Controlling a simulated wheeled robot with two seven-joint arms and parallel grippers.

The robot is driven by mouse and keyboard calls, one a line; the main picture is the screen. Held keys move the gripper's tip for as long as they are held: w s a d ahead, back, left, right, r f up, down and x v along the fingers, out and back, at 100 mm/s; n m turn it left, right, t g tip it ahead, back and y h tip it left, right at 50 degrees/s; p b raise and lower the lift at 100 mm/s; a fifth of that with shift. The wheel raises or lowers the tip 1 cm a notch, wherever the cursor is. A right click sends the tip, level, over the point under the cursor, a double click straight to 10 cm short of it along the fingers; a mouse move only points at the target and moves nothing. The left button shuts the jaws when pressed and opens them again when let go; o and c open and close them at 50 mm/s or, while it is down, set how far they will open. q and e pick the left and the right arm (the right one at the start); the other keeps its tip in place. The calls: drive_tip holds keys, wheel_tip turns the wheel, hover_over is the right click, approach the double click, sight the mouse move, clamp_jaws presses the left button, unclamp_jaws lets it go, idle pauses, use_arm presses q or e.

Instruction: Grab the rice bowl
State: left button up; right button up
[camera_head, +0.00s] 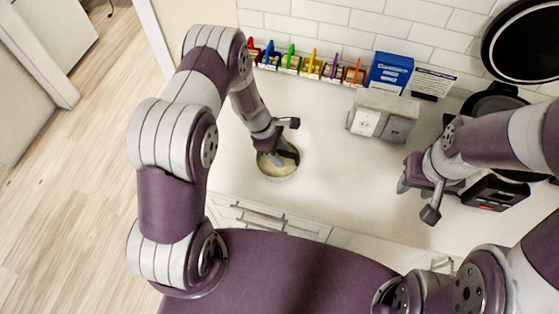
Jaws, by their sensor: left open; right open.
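The rice bowl (277,169) is a small round bowl with pale contents, standing on the white counter near its front edge. My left gripper (283,156) is open and right at the bowl, reaching down over its upper right part. One finger covers some of the bowl's inside, and I cannot tell whether it touches the rim. My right gripper (417,190) is open and empty above the right part of the counter, well away from the bowl.
Several coloured clips in small holders (312,66) line the back wall. A blue box (389,71) and an outlet block (384,115) stand right of them. A black appliance (495,194) is by my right gripper. The counter (325,150) between my grippers is clear.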

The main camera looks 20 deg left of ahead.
use_arm(q)
drive_tip(key=shift+a+f, duration=0.15)
drive_tip(key=shift+a, duration=0.35)
drive_tip(key=shift+d+f+b, duration=0.1)
drive_tip(key=shift+d+b, duration=0.25)
drive_tip(key=shift+d, duration=0.05)
drive_tip(key=shift+a, duration=0.25)
drive_tip(key=shift+d, duration=0.1)
clamp_jaws()
drive_tip(key=shift+w, duration=0.1)
idle(0.7)
